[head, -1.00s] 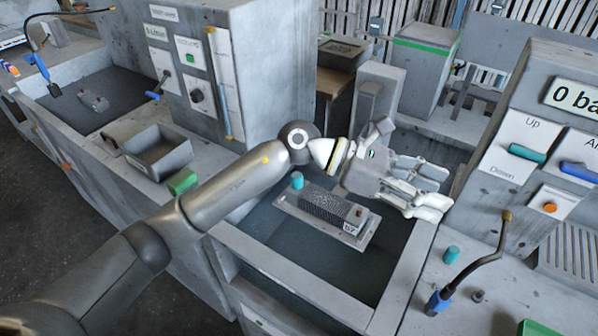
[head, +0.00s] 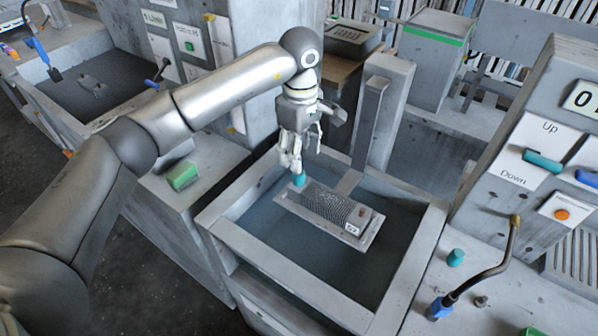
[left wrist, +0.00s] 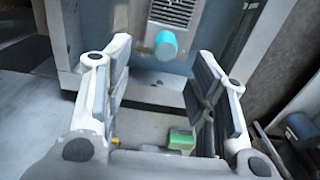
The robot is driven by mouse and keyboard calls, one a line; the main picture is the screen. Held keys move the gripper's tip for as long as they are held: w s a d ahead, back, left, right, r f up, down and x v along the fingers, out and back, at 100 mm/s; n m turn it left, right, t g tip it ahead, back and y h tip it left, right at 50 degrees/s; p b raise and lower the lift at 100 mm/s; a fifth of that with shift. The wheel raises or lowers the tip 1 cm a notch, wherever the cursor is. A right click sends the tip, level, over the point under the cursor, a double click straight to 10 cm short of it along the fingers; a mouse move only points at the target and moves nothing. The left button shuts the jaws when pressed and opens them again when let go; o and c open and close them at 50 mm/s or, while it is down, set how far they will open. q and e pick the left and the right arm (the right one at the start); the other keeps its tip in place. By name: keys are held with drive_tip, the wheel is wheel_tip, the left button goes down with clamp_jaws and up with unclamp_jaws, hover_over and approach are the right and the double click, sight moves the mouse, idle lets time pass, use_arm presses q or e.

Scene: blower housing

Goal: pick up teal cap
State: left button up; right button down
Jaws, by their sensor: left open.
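A teal cap (head: 299,179) stands at the far left end of the grey blower housing (head: 336,207), which lies on a plate in the sunken basin. A second teal cap (head: 456,257) stands on the right counter. My left gripper (head: 290,164) points down just above the first cap. In the left wrist view the gripper (left wrist: 163,60) is open, and this cap (left wrist: 165,45) shows between its two fingers, toward their tips. Whether the fingers are level with the cap is unclear. My right gripper is in neither view.
The basin rim (head: 285,285) surrounds the housing. A grey post (head: 375,125) stands behind it. A green block (head: 182,175) lies on the left ledge. A bent hose with a blue base (head: 438,308) and a panel with levers stand at the right.

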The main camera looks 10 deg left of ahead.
sight(298, 179)
use_arm(q)
drive_tip(key=shift+f, duration=0.7)
drive_tip(key=f+p, duration=0.2)
drive_tip(key=f, duration=0.1)
drive_tip(key=f+p, duration=0.1)
drive_tip(key=shift+s+f, duration=0.2)
drive_tip(key=shift+s, duration=0.2)
drive_tip(key=shift+f, duration=0.4)
drive_tip(key=shift+c, duration=0.2)
drive_tip(key=c, duration=0.9)
